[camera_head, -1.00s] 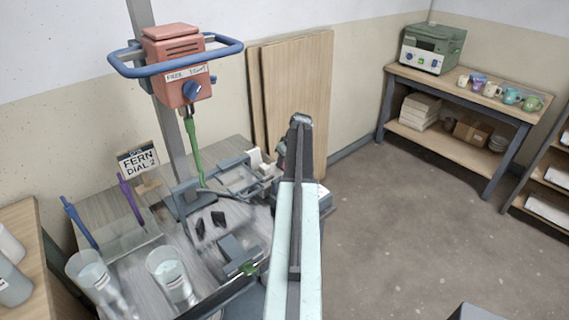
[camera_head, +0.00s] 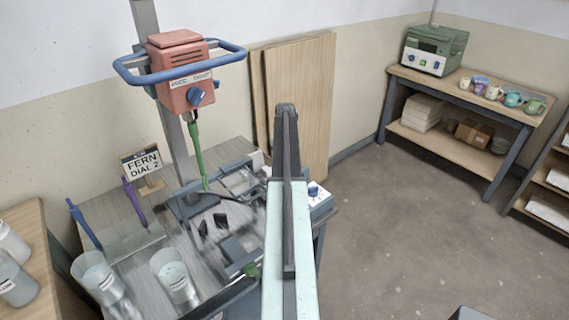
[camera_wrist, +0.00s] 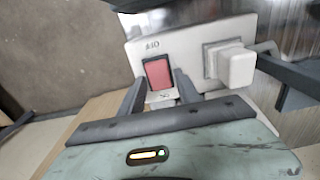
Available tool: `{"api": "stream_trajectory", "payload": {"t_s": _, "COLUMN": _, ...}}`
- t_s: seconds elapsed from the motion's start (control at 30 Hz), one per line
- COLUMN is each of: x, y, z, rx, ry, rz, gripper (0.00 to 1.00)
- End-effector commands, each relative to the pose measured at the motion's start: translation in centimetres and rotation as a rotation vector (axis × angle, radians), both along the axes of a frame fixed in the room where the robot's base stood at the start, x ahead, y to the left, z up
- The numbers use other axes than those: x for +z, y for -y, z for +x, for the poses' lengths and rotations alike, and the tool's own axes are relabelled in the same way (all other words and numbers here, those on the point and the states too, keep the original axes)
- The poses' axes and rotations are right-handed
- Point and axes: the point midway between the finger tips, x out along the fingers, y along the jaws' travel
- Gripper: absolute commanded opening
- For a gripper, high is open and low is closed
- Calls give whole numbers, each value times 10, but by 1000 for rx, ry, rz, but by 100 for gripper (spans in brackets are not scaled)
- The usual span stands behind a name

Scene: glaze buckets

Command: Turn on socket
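In the wrist view, the socket is a pale plate (camera_wrist: 137,52) with a red rocker switch (camera_wrist: 157,72). A white plug (camera_wrist: 230,65) sits on its right side with a dark cable leading right. My gripper (camera_wrist: 160,80) is open, its two dark fingers on either side of the switch's lower end, with nothing held between them. I cannot tell whether a finger touches the switch or plate. In the head view, my arm hides the gripper and the switch.
A red mixer head (camera_head: 180,72) with a blue ring handle stands over the grey bench (camera_head: 120,215). Clear buckets (camera_head: 175,280) stand at the front left. The floor at right is open.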

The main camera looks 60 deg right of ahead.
Motion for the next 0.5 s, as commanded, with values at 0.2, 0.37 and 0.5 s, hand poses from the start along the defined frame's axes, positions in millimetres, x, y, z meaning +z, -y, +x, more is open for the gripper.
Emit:
{"api": "stream_trajectory", "payload": {"t_s": 0.2, "x": 0, "y": 0, "z": 0, "rx": 0, "ry": 1, "rz": 0, "gripper": 51}}
{"api": "stream_trajectory", "payload": {"t_s": 0.37, "x": 2, "y": 1, "z": 0, "rx": -1, "ry": 2, "rz": -1, "gripper": 51}}
{"api": "stream_trajectory", "payload": {"t_s": 0.5, "x": 15, "y": 1, "z": -1, "rx": -1, "ry": 2, "rz": -2, "gripper": 51}}
